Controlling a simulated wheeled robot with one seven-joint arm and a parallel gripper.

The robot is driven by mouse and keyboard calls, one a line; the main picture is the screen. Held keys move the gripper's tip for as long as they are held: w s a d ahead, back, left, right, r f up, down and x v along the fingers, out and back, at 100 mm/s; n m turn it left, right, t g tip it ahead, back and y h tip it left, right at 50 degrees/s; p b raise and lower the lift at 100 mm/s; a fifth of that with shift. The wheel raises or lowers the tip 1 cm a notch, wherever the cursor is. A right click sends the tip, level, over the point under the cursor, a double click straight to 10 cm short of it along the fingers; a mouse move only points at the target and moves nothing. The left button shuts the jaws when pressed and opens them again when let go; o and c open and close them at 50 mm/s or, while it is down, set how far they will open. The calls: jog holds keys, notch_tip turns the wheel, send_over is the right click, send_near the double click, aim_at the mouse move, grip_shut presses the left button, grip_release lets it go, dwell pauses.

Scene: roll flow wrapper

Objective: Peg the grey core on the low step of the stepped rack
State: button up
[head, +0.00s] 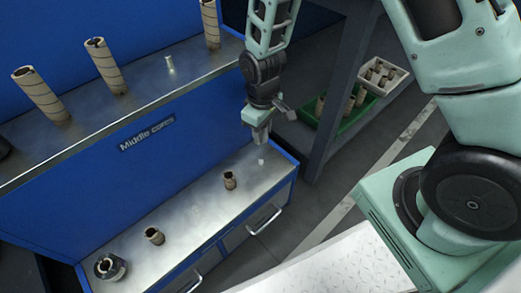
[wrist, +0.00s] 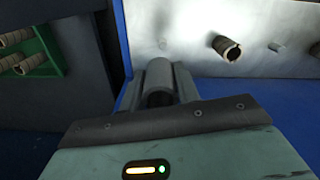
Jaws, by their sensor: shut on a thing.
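My gripper (head: 258,114) points down above the right end of the low step (head: 200,215) of the blue stepped rack. It is shut on the grey core (head: 261,134), which hangs below the jaws. In the wrist view the grey core (wrist: 160,84) shows as a hollow tube between the jaws. In the head view a bare pale peg (head: 261,162) stands on the low step just below the core, with a gap between them. In the wrist view a small peg (wrist: 162,44) shows just beyond the core.
Short brown cores (head: 230,180) (head: 154,236) and a dark ring-shaped piece (head: 110,267) stand on the low step. The upper step holds tall brown cores (head: 107,66) and a bare peg (head: 169,64). A green crate (head: 357,119) with cores lies right of the rack.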

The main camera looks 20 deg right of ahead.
jog(key=shift+s+a+f+b, duration=0.15)
jog(key=shift+f+b, duration=0.1)
jog(key=shift+f, duration=0.3)
jog(key=shift+w+a+f+b, duration=0.15)
jog(key=shift+f+b, duration=0.1)
jog(key=shift+f, duration=0.3)
jog(key=b, duration=0.5)
send_over(261, 158)
notch_tip(261, 158, down, 5)
jog(key=shift+w+r, duration=0.15)
jog(key=shift+r+p, duration=0.15)
jog(key=shift+p, duration=0.35)
jog(key=shift+f, duration=1.25)
jog(key=shift+f+b, duration=0.55)
jog(key=shift+f, duration=0.2)
jog(key=shift+f, duration=0.25)
dwell(0.6)
jog(key=o, duration=1.6)
